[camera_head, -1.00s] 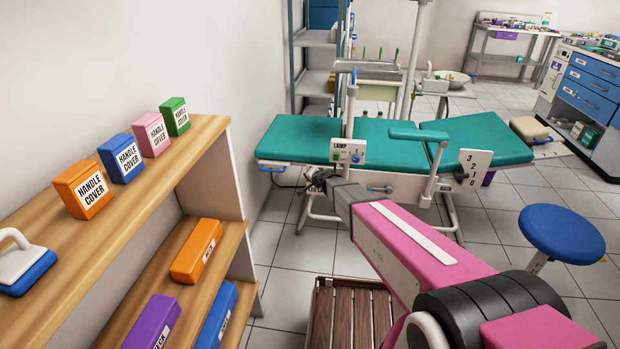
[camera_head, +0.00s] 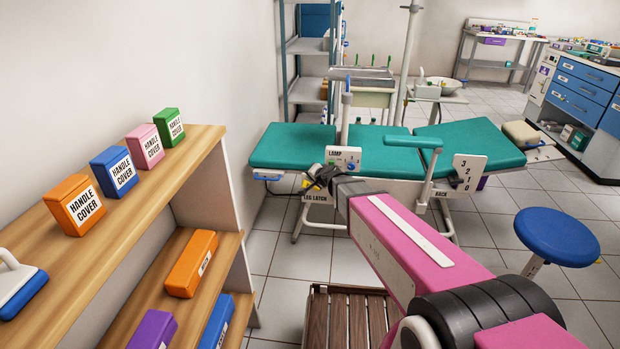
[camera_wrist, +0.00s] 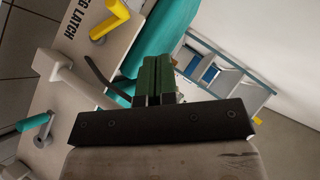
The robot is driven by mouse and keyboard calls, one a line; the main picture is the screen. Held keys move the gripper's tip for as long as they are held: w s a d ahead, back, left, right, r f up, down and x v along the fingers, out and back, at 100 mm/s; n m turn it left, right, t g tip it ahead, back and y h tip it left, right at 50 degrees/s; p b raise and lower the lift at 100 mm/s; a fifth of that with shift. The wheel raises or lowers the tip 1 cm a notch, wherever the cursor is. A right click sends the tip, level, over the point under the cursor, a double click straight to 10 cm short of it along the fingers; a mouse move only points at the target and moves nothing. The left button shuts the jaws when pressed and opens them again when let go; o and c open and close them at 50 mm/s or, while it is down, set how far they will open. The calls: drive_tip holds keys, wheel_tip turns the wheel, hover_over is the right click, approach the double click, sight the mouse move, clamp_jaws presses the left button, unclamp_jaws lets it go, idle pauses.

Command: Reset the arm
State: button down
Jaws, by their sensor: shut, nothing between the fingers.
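My gripper (camera_head: 318,183) is at the end of my pink arm, in front of the near side of the teal dental chair (camera_head: 292,147). In the wrist view its dark green fingers (camera_wrist: 157,72) are together with nothing between them. A white panel marked LEG LATCH (camera_head: 318,198) shows just below the gripper, partly covered by my arm. In the wrist view this panel (camera_wrist: 75,30) carries a yellow handle (camera_wrist: 113,14) and lies left of the fingers, apart from them. The LAMP panel (camera_head: 343,158) is just behind the gripper.
A wooden shelf (camera_head: 120,235) with several handle cover boxes stands at left. A slatted wooden stand (camera_head: 345,320) is below my arm. A blue stool (camera_head: 557,235) is at right. The BACK panel (camera_head: 468,172) is right of my arm.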

drive_tip(key=shift+s+r, duration=0.15)
drive_tip(key=shift+s, duration=0.05)
drive_tip(key=s+d+f+n+g+h, duration=0.2)
drive_tip(key=s+d+g, duration=0.3)
drive_tip(key=s+d, duration=0.7)
drive_tip(key=s+d+f+n+g+h, duration=0.2)
drive_tip(key=s+d+g+h, duration=0.3)
drive_tip(key=s+d, duration=0.7)
drive_tip(key=d+f, duration=0.1)
drive_tip(key=d, duration=0.3)
drive_tip(key=shift+n, duration=0.4)
